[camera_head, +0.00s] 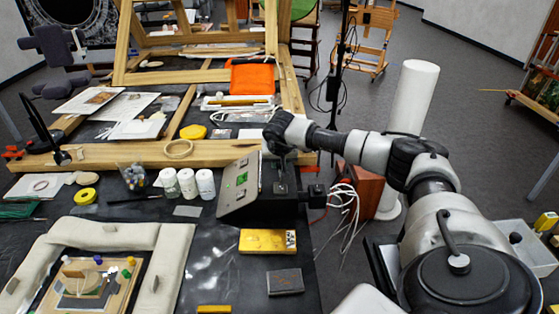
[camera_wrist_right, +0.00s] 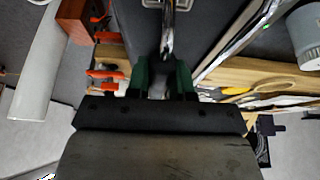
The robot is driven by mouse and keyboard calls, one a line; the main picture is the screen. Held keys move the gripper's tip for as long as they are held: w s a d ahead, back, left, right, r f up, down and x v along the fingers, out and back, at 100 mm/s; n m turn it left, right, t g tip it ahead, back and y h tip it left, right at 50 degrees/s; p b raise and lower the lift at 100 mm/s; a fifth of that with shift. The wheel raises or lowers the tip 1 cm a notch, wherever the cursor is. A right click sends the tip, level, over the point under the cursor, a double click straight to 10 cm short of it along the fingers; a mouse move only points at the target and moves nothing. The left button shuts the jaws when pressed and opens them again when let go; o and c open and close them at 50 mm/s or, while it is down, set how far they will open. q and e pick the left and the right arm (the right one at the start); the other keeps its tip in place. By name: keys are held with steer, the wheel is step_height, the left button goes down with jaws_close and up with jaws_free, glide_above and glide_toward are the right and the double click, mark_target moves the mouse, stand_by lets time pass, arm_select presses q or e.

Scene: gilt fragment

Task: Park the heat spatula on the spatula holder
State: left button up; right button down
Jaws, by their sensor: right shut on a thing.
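My right gripper (camera_head: 283,163) reaches over the black heating station (camera_head: 240,188) and points down at its top. In the right wrist view its green-padded fingers (camera_wrist_right: 163,80) are shut on the heat spatula (camera_wrist_right: 167,42), whose slim shiny part points away from the wrist, over the station's dark top. A metal wire bracket (camera_wrist_right: 153,4), which looks like the spatula holder, shows at the top edge beside the spatula's far end. I cannot tell whether they touch. In the head view the spatula is mostly hidden by the gripper. My left gripper is not in view.
White-capped jars (camera_head: 187,184) stand left of the station, and a yellow box (camera_head: 267,241) and a dark block (camera_head: 285,281) lie in front. A wooden frame (camera_head: 140,154) lies behind. Pale cables (camera_head: 343,205) hang by the table's right edge, near a white column (camera_head: 413,100).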

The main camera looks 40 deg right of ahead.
stand_by(0.8)
steer(key=c, duration=1.3)
jaws_free()
steer(key=o, duration=0.5)
steer(key=shift+o, duration=0.2)
steer(key=shift+r+p, duration=2.5)
steer(key=shift+r, duration=0.95)
